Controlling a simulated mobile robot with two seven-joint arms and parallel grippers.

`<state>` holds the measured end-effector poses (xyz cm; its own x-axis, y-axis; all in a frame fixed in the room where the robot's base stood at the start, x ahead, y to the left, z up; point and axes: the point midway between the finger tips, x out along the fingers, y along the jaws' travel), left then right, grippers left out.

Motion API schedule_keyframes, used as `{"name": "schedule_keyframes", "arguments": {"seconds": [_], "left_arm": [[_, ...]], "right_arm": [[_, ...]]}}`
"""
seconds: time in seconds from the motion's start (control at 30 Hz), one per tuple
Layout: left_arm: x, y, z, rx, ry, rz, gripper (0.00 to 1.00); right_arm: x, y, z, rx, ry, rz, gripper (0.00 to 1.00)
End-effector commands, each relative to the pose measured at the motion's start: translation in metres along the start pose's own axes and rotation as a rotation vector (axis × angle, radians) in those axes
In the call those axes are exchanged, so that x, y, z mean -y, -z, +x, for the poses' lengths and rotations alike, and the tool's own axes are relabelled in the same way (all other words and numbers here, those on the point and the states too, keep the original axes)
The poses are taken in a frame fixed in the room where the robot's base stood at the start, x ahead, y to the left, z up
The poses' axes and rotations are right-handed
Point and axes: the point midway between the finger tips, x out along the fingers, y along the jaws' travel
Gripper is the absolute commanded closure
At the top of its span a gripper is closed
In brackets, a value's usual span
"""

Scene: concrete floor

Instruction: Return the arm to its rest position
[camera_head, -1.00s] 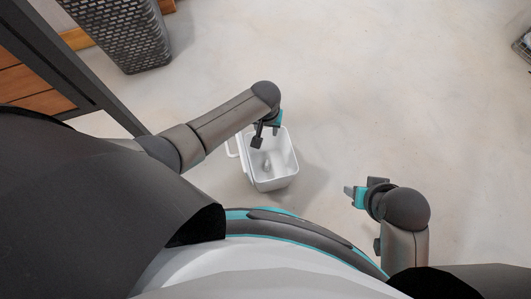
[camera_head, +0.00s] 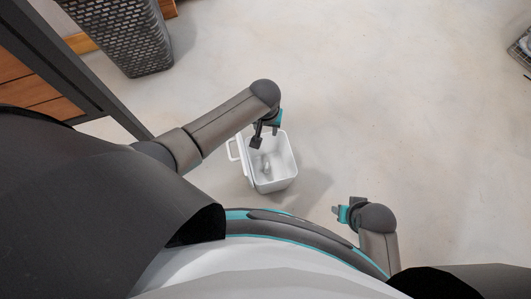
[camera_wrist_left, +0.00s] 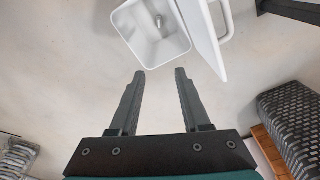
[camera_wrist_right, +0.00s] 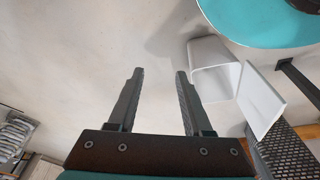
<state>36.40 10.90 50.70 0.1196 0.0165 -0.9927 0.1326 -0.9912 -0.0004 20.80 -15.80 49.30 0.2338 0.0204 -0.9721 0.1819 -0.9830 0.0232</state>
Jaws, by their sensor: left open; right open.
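My left gripper (camera_head: 264,135) is over the far edge of a white open bin (camera_head: 283,182) on the floor. Its two fingers stand apart and hold nothing in the left wrist view (camera_wrist_left: 160,75). The bin, with its lid swung open, shows at the top of that view (camera_wrist_left: 180,50). A small pale object (camera_head: 266,164) lies inside the bin; it also shows in the left wrist view (camera_wrist_left: 159,21). My right gripper (camera_head: 340,213) is to the right of the bin, close to my base. It is open and empty in the right wrist view (camera_wrist_right: 160,75), with the bin (camera_wrist_right: 212,65) beyond it.
A dark woven basket (camera_head: 125,40) stands at the upper left, near a dark-framed wooden piece (camera_head: 35,80). A dark rack or crate (camera_head: 522,48) is at the right edge. The concrete floor (camera_head: 400,100) is clear in the middle and right.

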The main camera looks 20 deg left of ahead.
Motion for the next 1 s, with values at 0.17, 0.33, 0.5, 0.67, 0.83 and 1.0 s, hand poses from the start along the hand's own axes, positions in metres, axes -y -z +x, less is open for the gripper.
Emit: {"name": "schedule_keyframes", "arguments": {"seconds": [0.17,0.33,0.5,0.67,0.83,1.0], "left_arm": [[0.000,0.000,0.000,0.000,0.000,0.000,0.53],[0.000,0.000,0.000,0.000,-0.001,0.001,0.53],[-0.008,-0.012,-0.006,-0.002,-0.030,0.029,0.53],[-0.018,-0.037,-0.029,-0.019,-0.089,0.095,0.53],[-0.013,-0.062,-0.062,-0.058,-0.128,0.161,0.53],[0.007,-0.084,-0.099,-0.104,-0.131,0.211,0.53]], "right_arm": [[0.000,0.000,0.000,0.000,0.000,0.000,0.50],[0.000,0.000,0.000,0.000,0.000,0.000,0.50],[-0.001,0.006,-0.010,-0.007,-0.001,0.001,0.50],[-0.002,0.018,-0.036,-0.020,-0.003,0.004,0.50],[-0.004,0.031,-0.071,-0.035,-0.006,0.007,0.50],[-0.005,0.039,-0.107,-0.050,-0.010,0.009,0.50]]}}
